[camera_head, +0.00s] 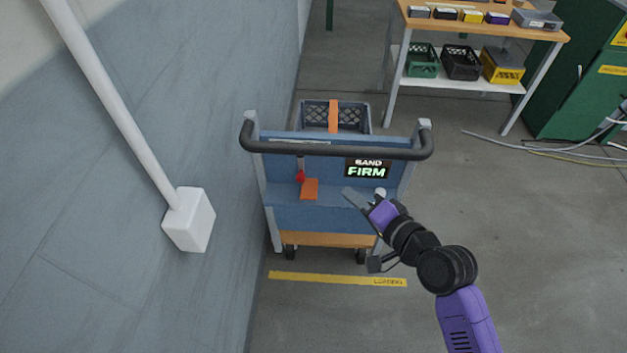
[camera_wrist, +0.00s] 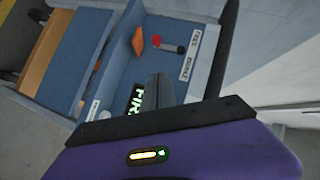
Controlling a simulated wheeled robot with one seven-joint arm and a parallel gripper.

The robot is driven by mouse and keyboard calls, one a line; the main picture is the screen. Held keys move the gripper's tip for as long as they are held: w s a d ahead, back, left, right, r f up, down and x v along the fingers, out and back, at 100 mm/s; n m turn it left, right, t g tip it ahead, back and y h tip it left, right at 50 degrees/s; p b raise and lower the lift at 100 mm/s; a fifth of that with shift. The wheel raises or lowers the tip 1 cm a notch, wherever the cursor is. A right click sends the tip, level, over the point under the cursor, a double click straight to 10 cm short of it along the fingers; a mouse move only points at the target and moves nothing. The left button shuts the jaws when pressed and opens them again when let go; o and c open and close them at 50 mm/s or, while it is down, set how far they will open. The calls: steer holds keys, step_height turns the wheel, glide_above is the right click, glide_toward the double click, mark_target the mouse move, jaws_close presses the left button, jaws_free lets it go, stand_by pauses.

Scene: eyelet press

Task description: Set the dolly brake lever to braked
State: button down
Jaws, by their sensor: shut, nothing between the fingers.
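The blue dolly (camera_head: 320,215) stands beside the wall with its black push handle (camera_head: 340,150) towards me. Its brake lever, a short grey arm with a red knob (camera_head: 300,176), is on the panel left of the display. In the wrist view the red knob (camera_wrist: 156,42) sits at the end of the lever away from a white label plate (camera_wrist: 191,56), whose upper word looks like FREE; the lower word is hard to read. My gripper (camera_head: 348,194) is shut and empty, in front of the panel, to the right of the lever and apart from it. Its fingers (camera_wrist: 161,88) show in the wrist view.
A display (camera_head: 367,169) on the dolly reads BAND FIRM. An orange tab (camera_head: 309,189) lies just below the lever. A dark crate (camera_head: 349,115) with an orange band rides behind the panel. A white post (camera_head: 188,220) stands left.

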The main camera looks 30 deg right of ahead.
steer(key=shift+w, duration=0.1)
glide_toward(303, 173)
steer(key=w+d, duration=0.2)
steer(key=d, duration=0.1)
steer(key=shift+w+a+f+p, duration=0.15)
steer(key=shift+w+a+p, duration=0.05)
steer(key=shift+w+a, duration=0.3)
steer(key=shift+w+a+f+p, duration=0.15)
steer(key=shift+w+a+f, duration=0.05)
steer(key=shift+w+a, duration=0.2)
steer(key=shift+w+a+f, duration=0.4)
steer(key=shift+a+f, duration=0.05)
steer(key=shift+a, duration=0.1)
steer(key=shift+f, duration=0.15)
